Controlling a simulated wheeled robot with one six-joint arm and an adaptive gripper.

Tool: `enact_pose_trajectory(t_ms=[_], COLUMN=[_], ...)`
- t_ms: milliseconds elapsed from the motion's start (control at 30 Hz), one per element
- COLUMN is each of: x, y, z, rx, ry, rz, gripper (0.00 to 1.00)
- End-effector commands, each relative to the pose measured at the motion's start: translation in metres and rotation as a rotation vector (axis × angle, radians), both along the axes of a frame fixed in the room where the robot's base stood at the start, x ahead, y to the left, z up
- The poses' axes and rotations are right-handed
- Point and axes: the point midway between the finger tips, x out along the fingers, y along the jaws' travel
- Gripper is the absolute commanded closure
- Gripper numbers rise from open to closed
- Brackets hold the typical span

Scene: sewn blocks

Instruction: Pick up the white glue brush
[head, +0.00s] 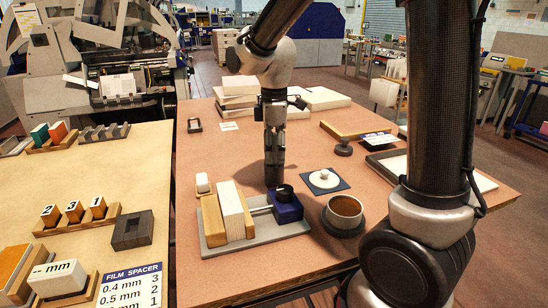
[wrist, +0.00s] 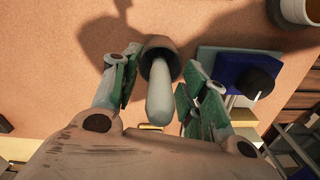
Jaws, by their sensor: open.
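The white glue brush (wrist: 159,97) shows in the wrist view as a pale rounded handle pointing toward the camera, with a dark brown round part at its far end. My gripper (wrist: 163,65) is open, one finger on each side of the brush, with a gap at both sides. In the head view my gripper (head: 274,178) points straight down just behind the blue block (head: 286,207). I cannot make out the brush there; the gripper seems to hide it.
The blue block with its black knob (wrist: 258,83) is close beside the right finger. A grey tray (head: 262,237) holds upright white blocks (head: 231,211). A brown-filled pot (head: 345,208) and a white-knobbed piece (head: 324,178) on a dark mat stand to the right.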

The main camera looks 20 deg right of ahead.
Motion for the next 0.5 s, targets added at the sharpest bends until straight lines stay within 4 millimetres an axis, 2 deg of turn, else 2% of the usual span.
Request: enact_pose_trajectory(t_ms=[67, 300, 333, 500], x=[0.0000, 0.0000, 0.0000, 0.0001], y=[0.0000, 0.0000, 0.0000, 0.0000], z=[0.0002, 0.0004, 0.0004, 0.0005], rx=[0.000, 0.000, 0.000, 0.000], ry=[0.000, 0.000, 0.000, 0.000], rz=[0.000, 0.000, 0.000, 0.000], gripper=[0.56, 0.98, 1.00, 1.00])
